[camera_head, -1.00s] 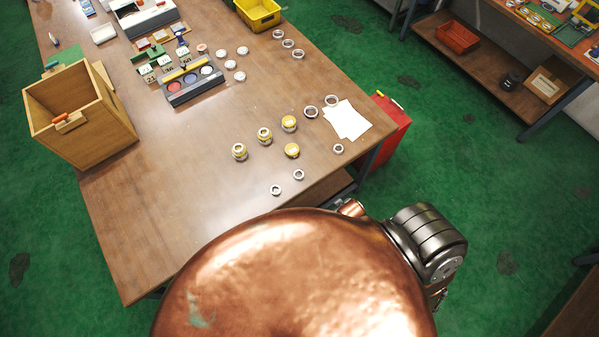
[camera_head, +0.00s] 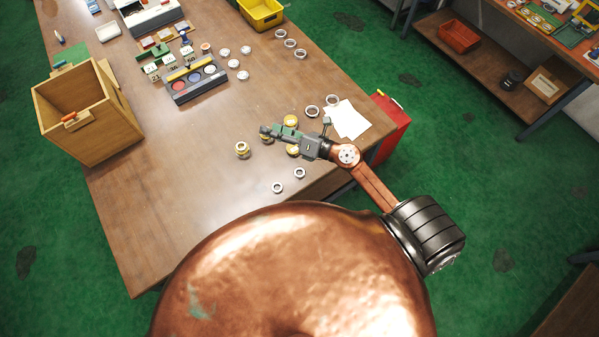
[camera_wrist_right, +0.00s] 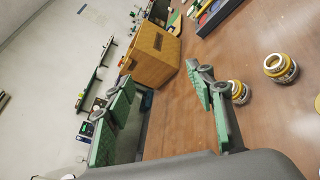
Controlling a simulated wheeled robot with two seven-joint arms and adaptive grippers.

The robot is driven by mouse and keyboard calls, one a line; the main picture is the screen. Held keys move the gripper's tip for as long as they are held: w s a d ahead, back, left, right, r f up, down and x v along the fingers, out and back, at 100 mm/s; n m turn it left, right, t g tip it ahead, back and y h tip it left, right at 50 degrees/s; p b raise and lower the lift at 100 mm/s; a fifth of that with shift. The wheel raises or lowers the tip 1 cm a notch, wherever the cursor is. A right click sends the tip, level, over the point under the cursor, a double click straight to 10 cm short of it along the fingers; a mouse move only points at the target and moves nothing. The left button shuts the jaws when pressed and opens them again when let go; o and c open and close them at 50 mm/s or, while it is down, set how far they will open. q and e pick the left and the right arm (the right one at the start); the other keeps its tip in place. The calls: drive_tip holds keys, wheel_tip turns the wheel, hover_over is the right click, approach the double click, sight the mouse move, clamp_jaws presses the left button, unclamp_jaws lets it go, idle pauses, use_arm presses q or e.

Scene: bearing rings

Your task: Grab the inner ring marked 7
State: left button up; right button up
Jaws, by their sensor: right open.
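Small metal rings lie on the brown table (camera_head: 170,215), but no number is legible, so I cannot tell which is marked 7. Two plain silver rings (camera_head: 277,188) (camera_head: 300,173) lie near the front edge. Yellow-banded stacked rings (camera_head: 242,149) stand mid-table; one behind (camera_head: 291,120) shows beyond my arm, and others are partly covered by it. My right gripper (camera_head: 270,132) is open and empty above these. In the right wrist view its green fingers (camera_wrist_right: 165,78) are spread, with yellow-banded rings (camera_wrist_right: 281,68) (camera_wrist_right: 239,91) beside the right finger. My left gripper is out of view.
A wooden box (camera_head: 100,125) stands at the left edge. A tray with coloured discs (camera_head: 195,82) and white round pieces (camera_head: 243,75) lie farther back. White paper (camera_head: 347,120) and more silver rings (camera_head: 311,111) lie at the right. The front-left tabletop is clear.

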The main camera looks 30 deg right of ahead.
wheel_tip(320, 180, down, 5)
drive_tip(key=s+a+n+g, duration=0.2)
drive_tip(key=n+g, duration=0.1)
drive_tip(key=n, duration=0.1)
drive_tip(key=n+g+h+p, duration=0.1)
drive_tip(key=n+g+h, duration=0.5)
drive_tip(key=g, duration=0.2)
approach(299, 173)
drive_tip(key=shift+s+d+f, duration=0.1)
drive_tip(key=shift+s+f, duration=0.1)
drive_tip(key=shift+f, duration=0.35)
drive_tip(key=shift+w+a+f+t+p, duration=0.3)
drive_tip(key=shift+a+f, duration=0.05)
drive_tip(key=shift+f, duration=0.25)
drive_tip(key=x, duration=0.4)
drive_tip(key=shift+p, duration=0.35)
drive_tip(key=shift+s, duration=0.1)
drive_tip(key=c, duration=1.3)
